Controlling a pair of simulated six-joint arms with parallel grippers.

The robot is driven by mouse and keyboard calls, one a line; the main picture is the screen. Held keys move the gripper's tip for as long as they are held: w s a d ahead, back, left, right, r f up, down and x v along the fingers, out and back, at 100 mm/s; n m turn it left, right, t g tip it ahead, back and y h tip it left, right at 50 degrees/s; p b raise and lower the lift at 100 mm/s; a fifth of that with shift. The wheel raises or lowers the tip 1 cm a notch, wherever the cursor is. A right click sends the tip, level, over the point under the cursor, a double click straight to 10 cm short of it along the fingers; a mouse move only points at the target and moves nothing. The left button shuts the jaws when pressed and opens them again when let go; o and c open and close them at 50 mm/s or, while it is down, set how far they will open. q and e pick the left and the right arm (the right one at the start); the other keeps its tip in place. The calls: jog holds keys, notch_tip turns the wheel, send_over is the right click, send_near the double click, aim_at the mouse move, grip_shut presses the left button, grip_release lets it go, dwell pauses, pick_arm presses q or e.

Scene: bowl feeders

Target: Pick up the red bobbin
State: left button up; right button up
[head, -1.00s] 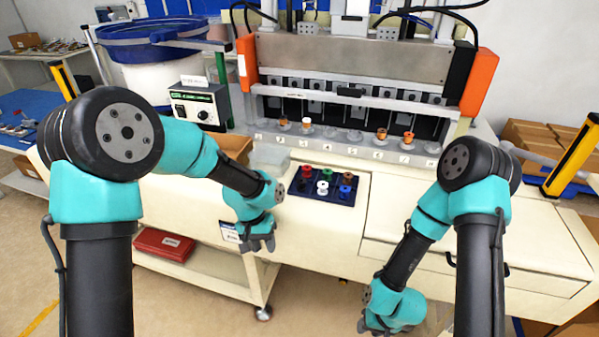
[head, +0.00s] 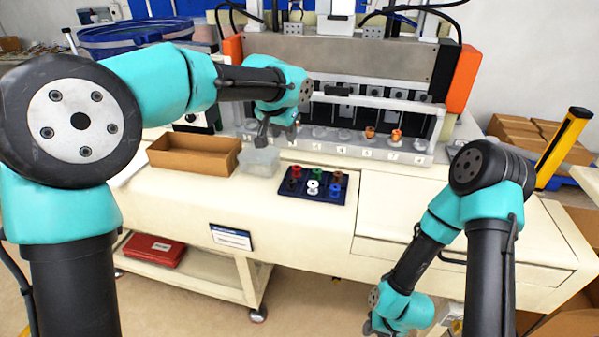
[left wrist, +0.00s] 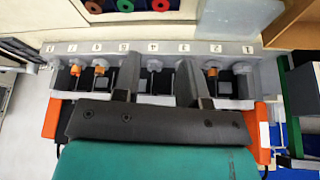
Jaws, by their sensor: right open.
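The red bobbin (head: 296,171) stands in the back left spot of a dark blue tray (head: 325,199) on the bench. It also shows at the top edge of the left wrist view (left wrist: 160,5), partly cut off. My left gripper (head: 262,142) is above the bench, behind and left of the tray, near the row of numbered stations. In the left wrist view its two fingers (left wrist: 158,68) are apart with nothing between them. My right gripper (head: 376,329) hangs low at the bottom of the head view, in front of the bench, partly cut off; it is open.
The tray also holds green (head: 318,174), white (head: 313,188), blue (head: 335,190) and other bobbins close together. A clear container (head: 259,162) and a brown open box (head: 194,156) stand left of it. The machine (head: 350,57) stands behind. Bench right of the tray is clear.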

pick_arm(q)
jog(key=shift+f, duration=0.1)
send_over(297, 167)
jog(key=s+a, duration=0.1)
jog(key=s, duration=0.2)
jog(key=f, duration=1)
jog(key=shift+w+a+f, duration=0.15)
jog(key=shift+w+f, duration=0.05)
jog(key=shift+f, duration=0.2)
jog(key=shift+w+f, duration=0.1)
jog(key=shift+f, duration=0.1)
jog(key=shift+w+x, duration=0.15)
jog(key=shift+x, duration=1.15)
jog(key=shift+w+x, duration=0.1)
jog(key=shift+x, duration=1.2)
jog(key=shift+r, duration=0.15)
jog(key=c, duration=0.6)
jog(key=shift+o, duration=0.2)
